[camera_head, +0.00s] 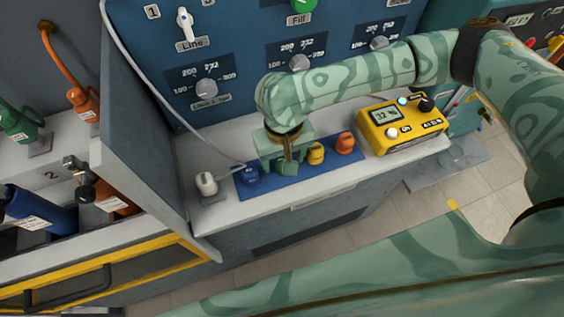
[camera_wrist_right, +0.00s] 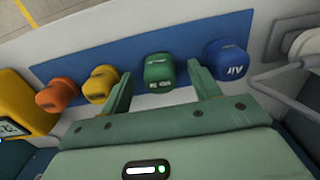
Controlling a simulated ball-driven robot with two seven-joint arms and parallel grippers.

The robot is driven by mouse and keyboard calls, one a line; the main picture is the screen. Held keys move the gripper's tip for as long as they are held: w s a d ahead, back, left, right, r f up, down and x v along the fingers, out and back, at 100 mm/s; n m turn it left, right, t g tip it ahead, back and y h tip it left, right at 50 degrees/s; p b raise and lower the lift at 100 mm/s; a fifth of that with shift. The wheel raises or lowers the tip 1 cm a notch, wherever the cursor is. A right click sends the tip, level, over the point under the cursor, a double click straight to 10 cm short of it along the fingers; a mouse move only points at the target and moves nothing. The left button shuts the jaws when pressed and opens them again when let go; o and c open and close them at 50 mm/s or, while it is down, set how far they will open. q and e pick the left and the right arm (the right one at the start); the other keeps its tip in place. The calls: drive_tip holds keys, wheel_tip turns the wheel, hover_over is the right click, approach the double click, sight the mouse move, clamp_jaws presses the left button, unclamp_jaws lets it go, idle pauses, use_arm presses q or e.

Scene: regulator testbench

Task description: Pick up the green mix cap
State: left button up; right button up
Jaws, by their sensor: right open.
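The green mix cap (camera_wrist_right: 158,70) sits on the blue mat (camera_wrist_right: 190,45), between the blue Air cap (camera_wrist_right: 226,60) and the yellow cap (camera_wrist_right: 100,84) in the right wrist view. My right gripper (camera_wrist_right: 160,78) is open, with one finger on each side of the green cap. I cannot tell whether either finger touches it. In the head view my right gripper (camera_head: 285,160) reaches down over the mat and hides most or all of the green cap. My left gripper is not in view.
On the mat (camera_head: 330,172) the blue cap (camera_head: 247,175) is left of my gripper; the yellow cap (camera_head: 315,153) and orange cap (camera_head: 345,143) are right. A yellow meter (camera_head: 402,127) stands farther right. A white plug (camera_head: 206,184) with a cable is at left. A blue panel rises behind.

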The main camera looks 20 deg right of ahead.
drive_tip(key=shift+f, duration=0.8)
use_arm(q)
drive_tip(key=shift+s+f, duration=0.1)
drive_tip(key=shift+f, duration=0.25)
use_arm(e)
drive_tip(key=shift+r, duration=0.2)
drive_tip(key=c, duration=1.1)
drive_tip(key=shift+o, duration=0.2)
